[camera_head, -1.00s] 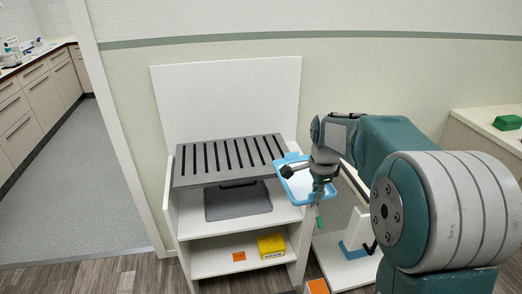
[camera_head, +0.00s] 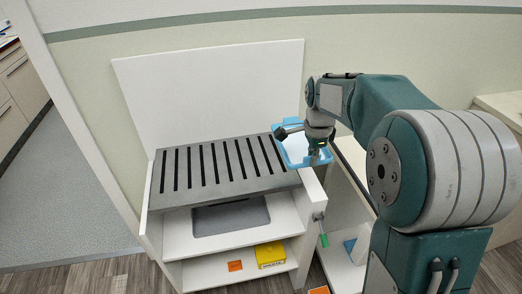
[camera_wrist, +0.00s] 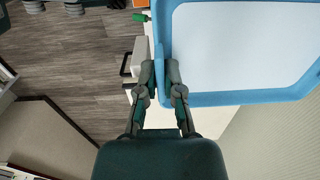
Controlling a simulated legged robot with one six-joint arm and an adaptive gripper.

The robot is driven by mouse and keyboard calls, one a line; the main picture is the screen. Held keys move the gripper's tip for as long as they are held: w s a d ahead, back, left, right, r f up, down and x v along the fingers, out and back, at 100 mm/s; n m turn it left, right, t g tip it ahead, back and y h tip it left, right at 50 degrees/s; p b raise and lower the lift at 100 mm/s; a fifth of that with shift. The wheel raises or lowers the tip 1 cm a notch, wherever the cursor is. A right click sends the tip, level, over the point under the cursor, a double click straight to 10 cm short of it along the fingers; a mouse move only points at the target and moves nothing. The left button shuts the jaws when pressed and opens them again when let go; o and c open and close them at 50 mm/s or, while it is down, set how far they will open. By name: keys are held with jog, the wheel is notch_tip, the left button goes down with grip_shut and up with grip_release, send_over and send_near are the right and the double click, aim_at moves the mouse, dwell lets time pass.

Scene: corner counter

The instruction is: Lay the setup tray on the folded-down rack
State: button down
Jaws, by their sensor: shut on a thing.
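The setup tray has a blue rim and a white floor; in the head view the tray (camera_head: 290,153) is at the right end of the rack, partly hidden by my wrist. In the wrist view the tray (camera_wrist: 168,18) fills the upper right. My gripper (camera_wrist: 164,100) is shut on the tray's near rim; in the head view my gripper (camera_head: 318,150) shows at the tray's right side. The folded-down rack (camera_head: 220,172) is a dark grey slatted panel lying flat across the top of a white cabinet, bare of objects. I cannot tell whether the tray touches the rack.
The white cabinet's side (camera_head: 310,200) carries a green-tipped handle (camera_head: 323,238). Under the rack are a grey mat (camera_head: 230,217), a yellow box (camera_head: 270,254) and an orange card (camera_head: 235,266). A white back panel (camera_head: 210,105) stands behind the rack.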

jog(key=w+a+f, duration=0.4)
jog(key=w+a, duration=0.1)
jog(key=a, duration=0.4)
send_over(263, 179)
jog(key=d, duration=0.1)
jog(key=f, duration=0.4)
jog(key=shift+s+f, duration=0.3)
jog(key=shift+f, duration=0.05)
jog(key=shift+w+a+f, duration=0.1)
jog(key=shift+a+f, duration=0.1)
jog(key=shift+a, duration=0.1)
jog(key=f, duration=0.4)
jog(key=shift+w+a, duration=0.2)
jog(key=shift+d, duration=0.15)
jog(key=shift+f, duration=0.1)
jog(key=c, duration=0.8)
grip_release()
jog(key=shift+a, duration=0.25)
